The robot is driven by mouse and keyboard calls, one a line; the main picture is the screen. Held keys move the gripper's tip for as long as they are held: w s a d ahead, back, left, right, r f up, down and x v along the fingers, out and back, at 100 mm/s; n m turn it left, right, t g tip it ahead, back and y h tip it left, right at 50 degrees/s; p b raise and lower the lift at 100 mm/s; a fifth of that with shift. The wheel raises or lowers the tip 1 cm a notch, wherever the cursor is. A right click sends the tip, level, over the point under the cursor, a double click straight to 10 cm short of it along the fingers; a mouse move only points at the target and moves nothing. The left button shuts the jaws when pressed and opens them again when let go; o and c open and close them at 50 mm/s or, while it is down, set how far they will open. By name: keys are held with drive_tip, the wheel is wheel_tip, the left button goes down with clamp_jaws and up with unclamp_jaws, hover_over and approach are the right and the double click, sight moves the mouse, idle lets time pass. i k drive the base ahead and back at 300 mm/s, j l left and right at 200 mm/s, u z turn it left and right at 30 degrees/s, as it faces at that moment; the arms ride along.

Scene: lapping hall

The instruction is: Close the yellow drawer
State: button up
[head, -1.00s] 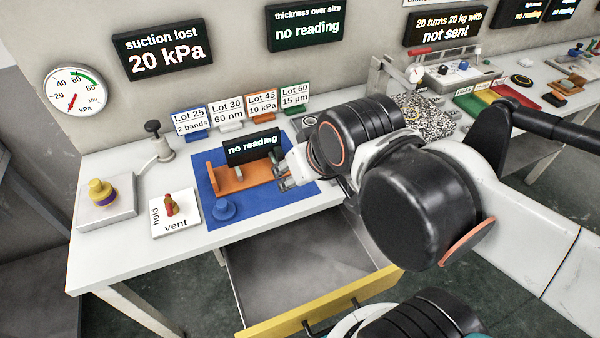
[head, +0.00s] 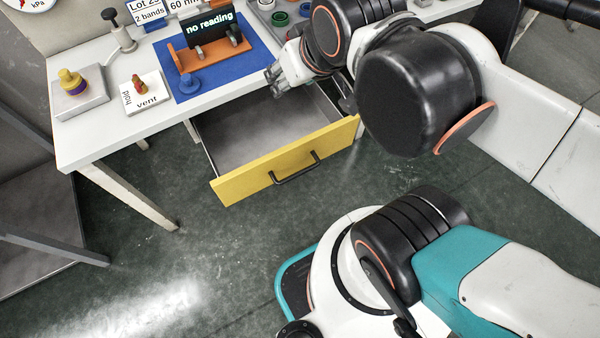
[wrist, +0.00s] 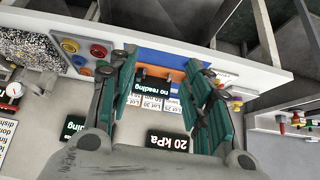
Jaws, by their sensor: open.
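The yellow drawer (head: 243,180) stands pulled out from under the white table in the head view. Its yellow front has a dark bar handle (head: 297,169), and its grey inside looks empty. My gripper (head: 274,80) is above the drawer's back part, close to the table's front edge, apart from the yellow front and handle. In the wrist view my gripper (wrist: 165,100) has its green-padded fingers spread apart with nothing held between them. The drawer's right back corner is partly hidden by my arm.
The white table (head: 100,139) carries a blue mat (head: 217,85) with an orange stand (head: 214,57), a hold/vent plate (head: 140,92) and a yellow-purple knob (head: 72,80). A table leg (head: 130,195) stands left of the drawer. The floor before the drawer is clear.

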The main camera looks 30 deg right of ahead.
sight(254, 141)
drive_tip(key=k+j, duration=0.15)
drive_tip(key=j, duration=0.25)
drive_tip(key=k+j+z, duration=0.1)
drive_tip(key=j, duration=0.3)
drive_tip(key=k+j, duration=0.15)
drive_tip(key=j, duration=0.25)
drive_tip(key=z, duration=0.05)
